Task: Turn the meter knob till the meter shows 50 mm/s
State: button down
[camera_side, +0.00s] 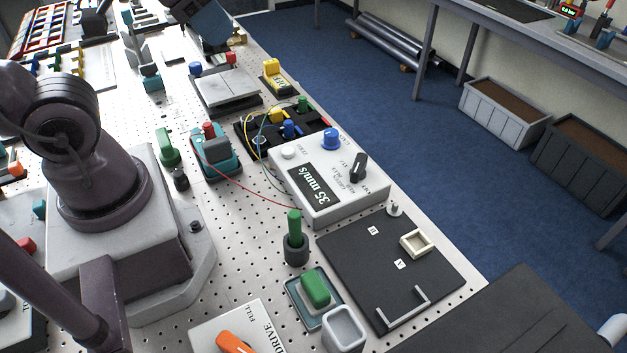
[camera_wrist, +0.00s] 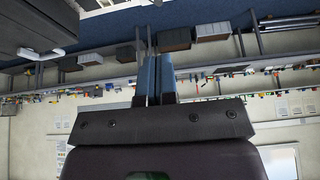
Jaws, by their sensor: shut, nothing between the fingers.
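The meter (camera_side: 325,215) is a white box near the right edge of the pegboard table in the side view. Its dark display (camera_side: 314,186) reads 35 mm/s. A black pointer knob (camera_side: 358,167) stands on its right part, with small lettering around it that I cannot read. A blue round knob (camera_side: 330,139) sits at its far edge, and a white button (camera_side: 288,152) at its far left. My gripper (camera_wrist: 156,78) shows in the wrist view with its blue fingers shut and empty, facing the far room, away from the meter.
A black board (camera_side: 390,265) with a small cream frame lies in front of the meter. A green-topped post (camera_side: 294,238) stands close to its left front. A black tray with wires (camera_side: 280,130) lies just behind it. A red wire crosses at the left.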

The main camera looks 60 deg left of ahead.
dwell(0.4)
jog(key=c, duration=1.4)
grip_release()
jog(key=shift+a+f, duration=0.1)
jog(key=o, duration=0.6)
jog(key=shift+w+a+f+n+g, duration=0.15)
jog(key=shift+w+a+f+g, duration=0.15)
jog(key=shift+f, duration=0.25)
jog(key=shift+w+a+f+n+g, duration=0.15)
jog(key=shift+w+f+g, duration=0.25)
jog(key=shift+f, duration=0.1)
jog(key=n+g, duration=0.4)
jog(key=n, duration=0.4)
send_over(331, 132)
notch_tip(331, 132, down, 15)
notch_tip(331, 132, down, 12)
jog(key=shift+f, duration=0.25)
